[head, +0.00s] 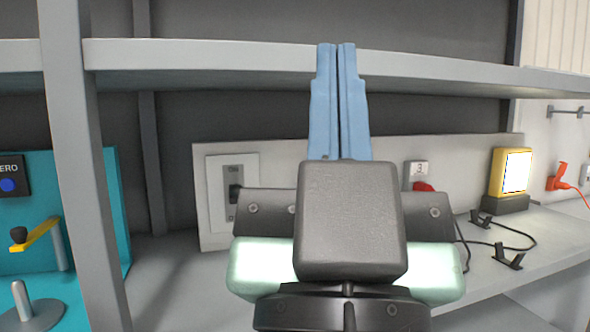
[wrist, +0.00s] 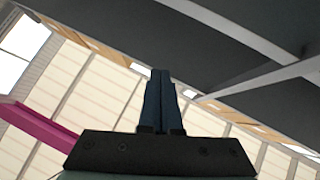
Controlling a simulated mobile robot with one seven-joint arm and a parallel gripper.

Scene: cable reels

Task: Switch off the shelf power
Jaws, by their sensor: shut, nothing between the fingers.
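A light switch plate (head: 218,205) with a black toggle (head: 235,193) is on the grey back panel of the shelf in the head view, left of my gripper. I cannot tell which position the toggle is in. A yellow lamp (head: 511,172) at the right of the shelf shows a bright white face. My gripper (head: 337,46) points upward, its blue fingers together and empty, in front of the upper shelf edge and clear of the switch. In the wrist view my gripper (wrist: 161,73) is also shut. The switch is not in that view. My gripper body hides part of the back panel.
The upper shelf board (head: 210,54) runs across above the switch. A grey upright post (head: 78,170) stands left of it, with a teal machine (head: 112,205) beyond. A numbered socket (head: 417,170) with a red plug (head: 423,187) and black cables (head: 490,243) lie right.

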